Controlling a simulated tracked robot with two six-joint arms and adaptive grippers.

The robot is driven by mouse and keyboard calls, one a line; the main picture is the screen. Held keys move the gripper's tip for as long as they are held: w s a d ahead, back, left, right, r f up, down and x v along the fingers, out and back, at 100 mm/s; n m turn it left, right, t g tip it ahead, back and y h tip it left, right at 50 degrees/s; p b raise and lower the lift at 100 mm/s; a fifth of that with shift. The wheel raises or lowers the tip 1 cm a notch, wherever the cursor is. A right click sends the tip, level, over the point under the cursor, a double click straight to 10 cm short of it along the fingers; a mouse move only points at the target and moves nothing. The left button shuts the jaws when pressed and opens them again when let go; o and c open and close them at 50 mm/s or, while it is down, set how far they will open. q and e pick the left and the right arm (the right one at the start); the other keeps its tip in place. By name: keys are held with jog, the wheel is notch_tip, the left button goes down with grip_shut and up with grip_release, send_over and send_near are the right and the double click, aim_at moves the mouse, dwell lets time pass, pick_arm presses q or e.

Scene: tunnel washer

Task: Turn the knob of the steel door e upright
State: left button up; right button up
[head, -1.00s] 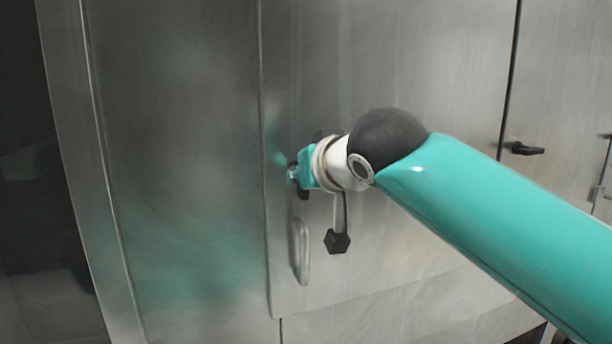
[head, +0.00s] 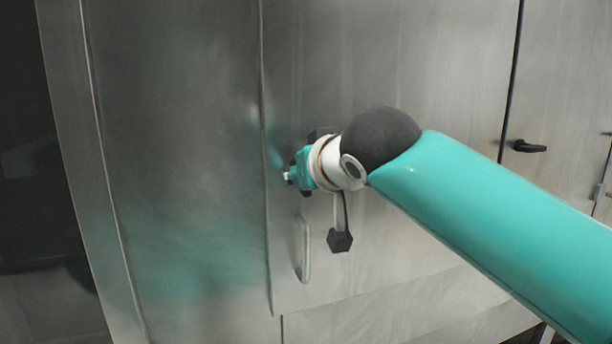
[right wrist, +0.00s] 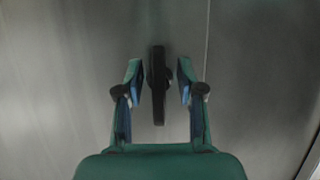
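The steel door e (head: 400,70) fills the middle of the head view. My right gripper (head: 291,176) is at its left edge, above a silver pull handle. In the right wrist view the door's knob (right wrist: 158,85) is a slim black bar. It runs lengthwise in the picture, roughly parallel to the door seam. My right gripper (right wrist: 160,78) is open, with one finger on each side of the knob and a gap on both sides. In the head view my gripper and wrist hide most of the knob. My left gripper is not in view.
The silver pull handle (head: 305,248) stands out from the door just below my right gripper. Another door at the right has a black knob (head: 528,147) lying sideways. A plain steel panel (head: 175,150) is left of the seam. A dark opening lies at the far left.

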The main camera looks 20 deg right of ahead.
jog(key=shift+r, duration=0.1)
jog(key=shift+s+r, duration=0.2)
jog(key=shift+s, duration=0.25)
jog(key=v, duration=1)
jog(key=shift+s, duration=0.45)
